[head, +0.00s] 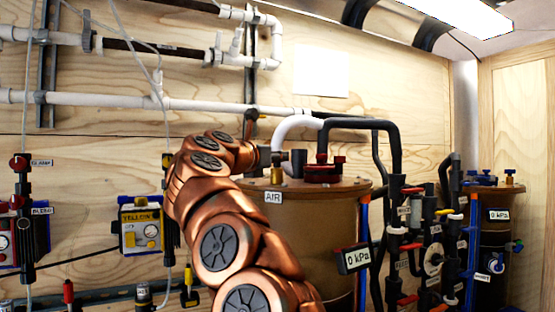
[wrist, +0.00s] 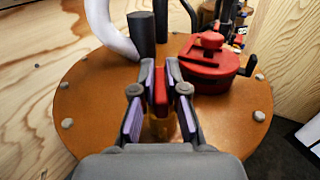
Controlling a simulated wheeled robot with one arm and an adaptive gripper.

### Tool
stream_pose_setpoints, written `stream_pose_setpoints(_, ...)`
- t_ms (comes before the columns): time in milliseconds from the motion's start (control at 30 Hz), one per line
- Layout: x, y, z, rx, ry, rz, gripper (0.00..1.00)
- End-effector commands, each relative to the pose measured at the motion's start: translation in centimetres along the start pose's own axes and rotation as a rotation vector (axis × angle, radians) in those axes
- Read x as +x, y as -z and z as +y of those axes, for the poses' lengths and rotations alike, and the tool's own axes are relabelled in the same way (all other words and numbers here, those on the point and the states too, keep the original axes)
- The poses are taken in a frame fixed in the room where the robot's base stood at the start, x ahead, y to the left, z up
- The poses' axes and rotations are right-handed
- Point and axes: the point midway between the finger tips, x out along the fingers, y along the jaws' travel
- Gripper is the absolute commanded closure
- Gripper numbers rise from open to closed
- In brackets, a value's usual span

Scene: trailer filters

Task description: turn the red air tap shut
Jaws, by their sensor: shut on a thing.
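The red air tap's handle (wrist: 161,92) stands between my gripper's two fingers in the wrist view, with their pads against both sides. My gripper (wrist: 160,72) is shut on it. Below the handle, a brass part (wrist: 160,128) shows partly between the fingers, above the brown vessel lid (wrist: 92,92). In the head view my gripper (head: 277,158) is at the left of the vessel top, just above the AIR label (head: 273,197). The red handle is hidden there by my gripper and arm.
A red cap with a side handle (wrist: 210,65) sits on the lid to the right of my gripper. A dark post (wrist: 141,35) and a white hose (wrist: 107,28) rise behind it.

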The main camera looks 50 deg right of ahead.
Motion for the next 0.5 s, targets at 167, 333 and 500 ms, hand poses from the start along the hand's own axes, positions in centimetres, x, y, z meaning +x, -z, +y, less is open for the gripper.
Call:
stream_pose_setpoints(167, -0.1, -0.37, 0.04, 0.0, 0.079, -0.006, 1.0)
stream_pose_setpoints(333, -0.09, -0.49, -0.02, 0.0, 0.149, -0.007, 1.0)
stream_pose_setpoints(500, -0.12, -0.64, 0.01, 0.001, 0.217, -0.008, 1.0)
